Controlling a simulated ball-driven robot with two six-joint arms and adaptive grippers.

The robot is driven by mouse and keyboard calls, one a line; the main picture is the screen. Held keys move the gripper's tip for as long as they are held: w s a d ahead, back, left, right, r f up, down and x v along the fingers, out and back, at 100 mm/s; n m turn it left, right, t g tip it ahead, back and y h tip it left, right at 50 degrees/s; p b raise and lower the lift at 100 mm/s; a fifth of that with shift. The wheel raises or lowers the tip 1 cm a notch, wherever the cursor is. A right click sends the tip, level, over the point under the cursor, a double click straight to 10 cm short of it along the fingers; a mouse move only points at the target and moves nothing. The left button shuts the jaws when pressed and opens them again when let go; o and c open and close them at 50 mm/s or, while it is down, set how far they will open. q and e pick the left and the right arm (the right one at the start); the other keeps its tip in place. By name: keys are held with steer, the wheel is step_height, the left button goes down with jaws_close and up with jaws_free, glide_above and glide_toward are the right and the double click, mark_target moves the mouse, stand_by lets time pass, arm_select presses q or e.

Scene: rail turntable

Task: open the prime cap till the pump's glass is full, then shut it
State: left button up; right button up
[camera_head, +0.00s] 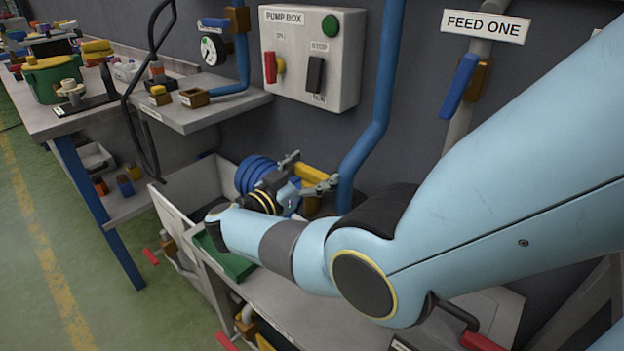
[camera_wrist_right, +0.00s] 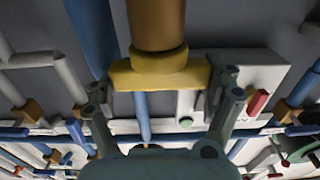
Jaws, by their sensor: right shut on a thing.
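The prime cap is a yellow crossbar (camera_head: 311,174) beside the blue ribbed pump body (camera_head: 251,172) in the head view. It also shows in the right wrist view (camera_wrist_right: 160,75), on a brown cylinder (camera_wrist_right: 156,25). My right gripper (camera_head: 305,173) is shut on the cap, with a finger at each end of the bar. The same fingers show in the right wrist view (camera_wrist_right: 163,86). My right arm hides part of the pump. I cannot make out the pump's glass or its level. My left gripper is not in view.
The pump box (camera_head: 312,55) has a red lever, a black switch and a green button. A blue pipe (camera_head: 371,135) runs close right of the cap. A blue feed lever (camera_head: 459,86) is at the upper right. A dark hose (camera_head: 126,100) hangs by the left shelf.

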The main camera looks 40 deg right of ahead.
steer(key=shift+g, duration=0.3)
steer(key=o, duration=1)
steer(key=shift+d, duration=0.1)
steer(key=a, duration=0.7)
steer(key=shift+s+a, duration=0.2)
steer(key=shift+a, duration=0.05)
